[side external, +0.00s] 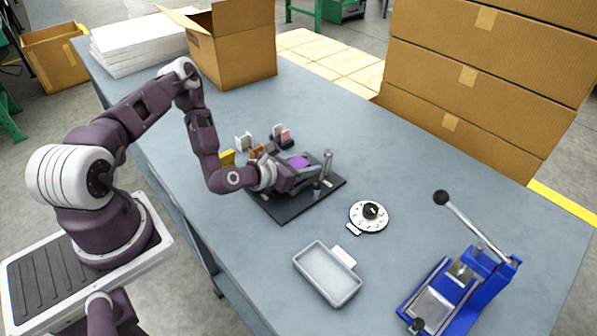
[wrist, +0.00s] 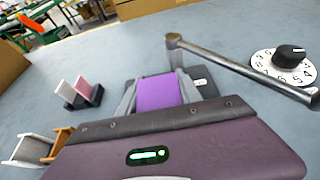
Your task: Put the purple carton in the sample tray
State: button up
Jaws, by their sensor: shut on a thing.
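The purple carton (side external: 299,161) is at the end of my gripper (side external: 302,172), above the black base plate (side external: 325,190). In the wrist view the purple carton (wrist: 158,93) sits between the two grey fingers of my gripper (wrist: 160,88), which is shut on it. I cannot tell whether the carton touches the plate. The sample tray (side external: 328,275) is a shallow, empty light-grey tray with a small white label, on the table nearer the camera, right of and in front of my gripper.
A metal post (side external: 327,163) stands close beside my gripper. A blue lever press (side external: 465,285) is at right. Small holders (side external: 282,136) stand behind my gripper.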

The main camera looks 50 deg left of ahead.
jog(key=w+d+r, duration=0.1)
jog(key=r, duration=1.2)
jog(key=w+d+r, duration=0.1)
jog(key=d+r, duration=0.1)
jog(key=r, duration=1.2)
jog(key=shift+w+r, duration=0.15)
jog(key=shift+w, duration=0.1)
jog(key=w+a+f+n+g+y, duration=0.1)
jog(key=w+a+f+n+y, duration=0.15)
jog(key=a, duration=0.35)
jog(key=w+a+f+n+y, duration=0.1)
jog(key=w+a+n+y, duration=0.1)
jog(key=w+a, duration=0.35)
jog(key=n+g+y, duration=0.7)
jog(key=n+y, duration=0.1)
jog(key=n, duration=0.1)
send_over(237, 106)
notch_tip(237, 106, down, 14)
jog(key=shift+g, duration=0.3)
notch_tip(237, 106, down, 10)
jog(key=shift+a+f, duration=0.1)
jog(key=shift+f, duration=0.05)
jog(key=shift+f, duration=0.1)
